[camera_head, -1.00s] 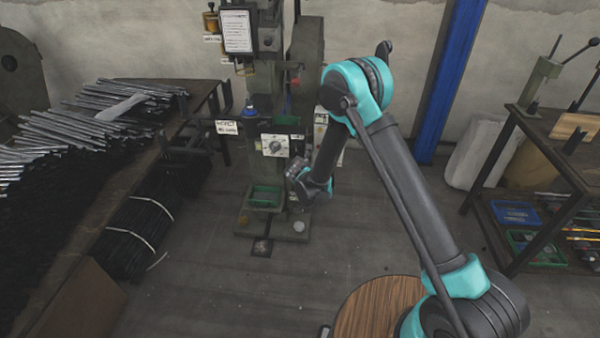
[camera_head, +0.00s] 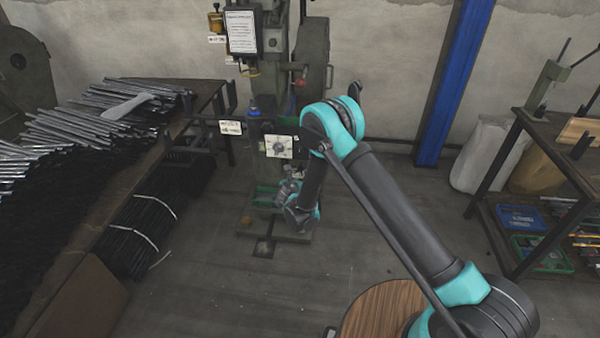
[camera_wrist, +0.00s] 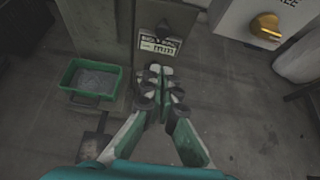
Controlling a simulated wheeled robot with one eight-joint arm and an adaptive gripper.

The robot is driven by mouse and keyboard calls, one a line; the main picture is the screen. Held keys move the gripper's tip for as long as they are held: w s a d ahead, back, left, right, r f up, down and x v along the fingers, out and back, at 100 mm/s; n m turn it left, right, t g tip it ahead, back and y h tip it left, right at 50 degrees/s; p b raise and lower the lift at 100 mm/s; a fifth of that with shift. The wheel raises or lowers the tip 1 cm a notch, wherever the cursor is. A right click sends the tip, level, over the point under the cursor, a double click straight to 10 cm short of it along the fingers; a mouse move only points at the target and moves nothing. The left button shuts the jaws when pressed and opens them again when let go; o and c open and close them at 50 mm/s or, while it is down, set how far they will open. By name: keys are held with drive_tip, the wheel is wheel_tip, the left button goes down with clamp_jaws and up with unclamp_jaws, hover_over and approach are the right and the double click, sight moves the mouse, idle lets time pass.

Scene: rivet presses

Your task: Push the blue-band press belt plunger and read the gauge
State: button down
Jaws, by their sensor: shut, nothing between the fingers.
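The press (camera_head: 268,90) stands at the back centre, with a small blue part (camera_head: 253,112) on its left side. A white panel with a round dial (camera_head: 278,146) is on its front; I cannot tell whether it is the gauge, and no reading is legible. The belt plunger cannot be made out. My gripper (camera_head: 290,182) is low in front of the press, below the dial panel. In the wrist view my gripper (camera_wrist: 155,72) is shut and empty, its fingertips together just below a white label (camera_wrist: 160,43). I cannot tell whether they touch the press.
A green tray (camera_wrist: 72,72) sits left of the fingers, at the press base. A white box with a yellow knob (camera_wrist: 265,26) is upper right. A bench of metal rods (camera_head: 70,140) stands left, a blue post (camera_head: 455,85) and workbench (camera_head: 515,135) right. The floor between is open.

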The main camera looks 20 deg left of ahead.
drive_tip(key=shift+w, duration=0.15)
drive_tip(key=w+r+x, duration=0.1)
drive_tip(key=x, duration=1.2)
drive_tip(key=shift+r, duration=0.3)
drive_tip(key=shift+w+a, duration=0.1)
